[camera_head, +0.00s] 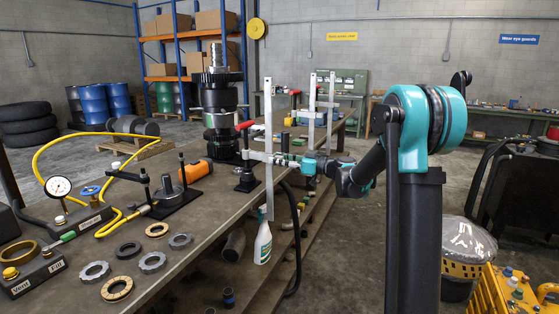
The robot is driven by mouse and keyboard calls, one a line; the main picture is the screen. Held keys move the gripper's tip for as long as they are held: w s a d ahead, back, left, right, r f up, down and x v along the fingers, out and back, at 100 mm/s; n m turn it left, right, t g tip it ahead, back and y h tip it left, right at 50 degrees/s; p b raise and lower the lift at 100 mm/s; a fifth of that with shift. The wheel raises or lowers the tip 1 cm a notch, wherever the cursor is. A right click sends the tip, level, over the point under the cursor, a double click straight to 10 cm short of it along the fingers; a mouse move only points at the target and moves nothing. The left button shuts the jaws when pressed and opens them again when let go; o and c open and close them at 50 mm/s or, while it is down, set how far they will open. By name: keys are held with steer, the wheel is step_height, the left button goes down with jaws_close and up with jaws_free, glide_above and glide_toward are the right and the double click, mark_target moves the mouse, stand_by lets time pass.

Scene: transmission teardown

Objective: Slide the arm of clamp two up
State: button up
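A tall silver bar clamp (268,110) stands upright at the near table edge, its bar reaching below the tabletop. Its sliding arm (257,155) points left over the table, and a screw with a red handle (244,125) stands at that arm's outer end. My gripper (281,159) comes in from the right, level with the sliding arm and at or close against the bar. Its fingers are too small to tell whether they touch or grip. Farther back stand more silver clamp bars (312,105) with red handles. I see no number marking which is clamp two.
The dark workbench (190,222) holds a black gear stack (220,110), an orange tool (196,170), several rings and a pressure gauge (58,187) with yellow hose. A spray bottle (263,243) is below the clamp. A yellow-rimmed bin (467,268) stands right.

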jaws_close()
step_height(320, 180, up, 7)
steer(key=shift+f, duration=0.15)
stand_by(0.5)
steer(key=shift+o, duration=0.3)
jaws_free()
steer(key=v, duration=1.2)
